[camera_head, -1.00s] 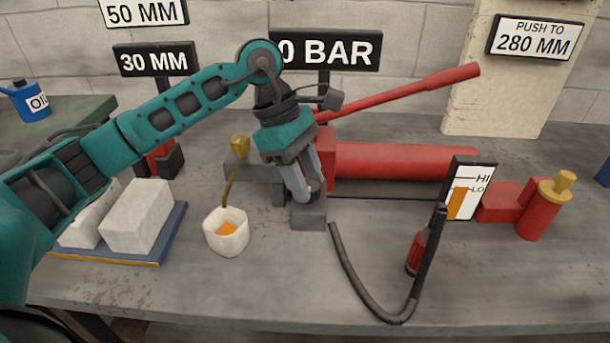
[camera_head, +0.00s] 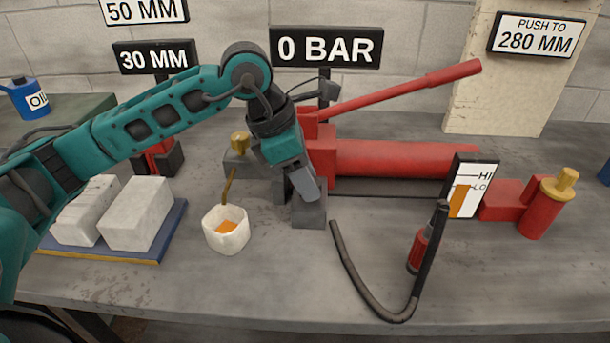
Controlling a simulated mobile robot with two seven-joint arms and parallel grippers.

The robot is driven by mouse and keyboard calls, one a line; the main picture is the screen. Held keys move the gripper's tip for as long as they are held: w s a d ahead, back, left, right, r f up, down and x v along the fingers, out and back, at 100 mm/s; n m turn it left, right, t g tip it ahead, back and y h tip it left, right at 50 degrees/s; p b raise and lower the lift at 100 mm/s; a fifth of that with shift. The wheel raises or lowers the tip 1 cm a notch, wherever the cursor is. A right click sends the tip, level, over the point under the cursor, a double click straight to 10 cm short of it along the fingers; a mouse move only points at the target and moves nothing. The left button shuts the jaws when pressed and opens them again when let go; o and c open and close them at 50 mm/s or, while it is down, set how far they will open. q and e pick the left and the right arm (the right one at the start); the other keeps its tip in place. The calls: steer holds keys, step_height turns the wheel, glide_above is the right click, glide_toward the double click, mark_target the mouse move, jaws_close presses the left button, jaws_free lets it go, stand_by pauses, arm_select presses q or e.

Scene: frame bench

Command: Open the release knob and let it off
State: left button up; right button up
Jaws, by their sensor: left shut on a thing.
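A red hand pump (camera_head: 400,160) with a long red lever (camera_head: 400,94) lies on the bench, its grey block (camera_head: 309,214) at the left end. My left gripper (camera_head: 310,192) is at that block, pointing down and shut on the release knob. The fingers are seen edge-on and hide the knob, so its turn cannot be read. The pressure sign (camera_head: 326,48) reads 0 BAR. My right gripper is out of view.
A white cup (camera_head: 226,231) with orange contents stands left of the pump block. A dark hose (camera_head: 385,311) loops at the front, near a level gauge (camera_head: 470,190). White blocks (camera_head: 137,214) sit on a blue tray (camera_head: 150,254) at left.

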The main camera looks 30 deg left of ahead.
arm_select(q)
steer(key=n, duration=0.2)
steer(key=n+t+y+b, duration=0.1)
steer(key=n, duration=0.2)
steer(key=shift+s+d+y, duration=0.1)
steer(key=shift+d+y, duration=0.05)
steer(key=shift+y, duration=0.15)
steer(key=shift+n+t+y, duration=0.3)
steer(key=shift+n+y, duration=0.3)
steer(key=shift+n, duration=1.1)
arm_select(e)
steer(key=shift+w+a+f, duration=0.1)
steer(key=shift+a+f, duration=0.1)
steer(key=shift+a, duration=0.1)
arm_select(q)
steer(key=o, duration=1.1)
steer(key=shift+c, duration=0.2)
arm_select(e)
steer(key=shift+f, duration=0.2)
arm_select(q)
steer(key=d+p+v, duration=0.1)
steer(key=p+v, duration=0.2)
steer(key=v, duration=1)
steer(key=shift+a, duration=0.35)
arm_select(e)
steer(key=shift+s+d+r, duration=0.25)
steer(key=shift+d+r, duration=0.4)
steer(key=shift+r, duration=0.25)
